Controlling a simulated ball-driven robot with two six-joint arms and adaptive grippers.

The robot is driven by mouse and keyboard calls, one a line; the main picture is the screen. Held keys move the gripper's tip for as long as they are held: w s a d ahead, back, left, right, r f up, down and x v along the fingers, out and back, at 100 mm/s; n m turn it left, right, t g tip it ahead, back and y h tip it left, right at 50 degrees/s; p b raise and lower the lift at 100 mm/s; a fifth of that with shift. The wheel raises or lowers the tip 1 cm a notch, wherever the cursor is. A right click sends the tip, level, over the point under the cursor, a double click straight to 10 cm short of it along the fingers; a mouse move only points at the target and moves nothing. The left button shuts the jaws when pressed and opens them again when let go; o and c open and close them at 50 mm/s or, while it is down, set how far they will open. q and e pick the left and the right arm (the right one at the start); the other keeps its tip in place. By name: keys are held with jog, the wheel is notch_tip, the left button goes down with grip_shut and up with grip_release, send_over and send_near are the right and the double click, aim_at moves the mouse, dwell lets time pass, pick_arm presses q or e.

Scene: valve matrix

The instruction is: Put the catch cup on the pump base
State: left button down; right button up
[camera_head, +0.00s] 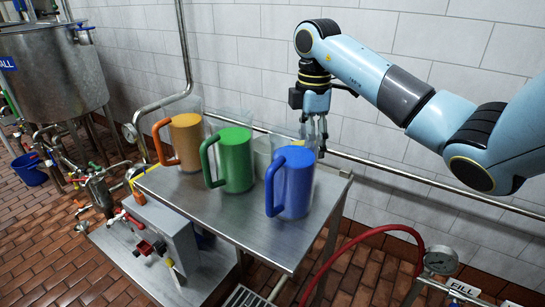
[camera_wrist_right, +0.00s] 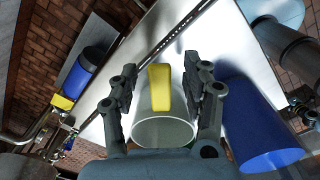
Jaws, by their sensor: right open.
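A clear, open-topped cup, seemingly the catch cup (camera_wrist_right: 165,132), shows in the right wrist view with a yellow grip-like piece (camera_wrist_right: 160,88) on it. My right gripper (camera_wrist_right: 163,88) is open, its fingers on either side of the yellow piece, with gaps visible. In the head view my right gripper (camera_head: 315,140) points down over the back right of the steel table (camera_head: 180,187), behind the blue jug (camera_head: 292,185), which partly hides the cup. A low metal platform with a grey box, perhaps the pump base (camera_head: 165,240), stands on the floor at left. My left gripper is not visible.
An orange jug (camera_head: 187,140) and a green jug (camera_head: 236,160) stand on the table, left of the blue jug. A wall rail (camera_head: 430,180) runs behind. A red hose (camera_head: 340,255) and gauge (camera_head: 440,259) are at lower right. The table's front left is bare.

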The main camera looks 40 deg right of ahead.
grip_shut()
jog(key=shift+r, duration=0.15)
dwell(0.4)
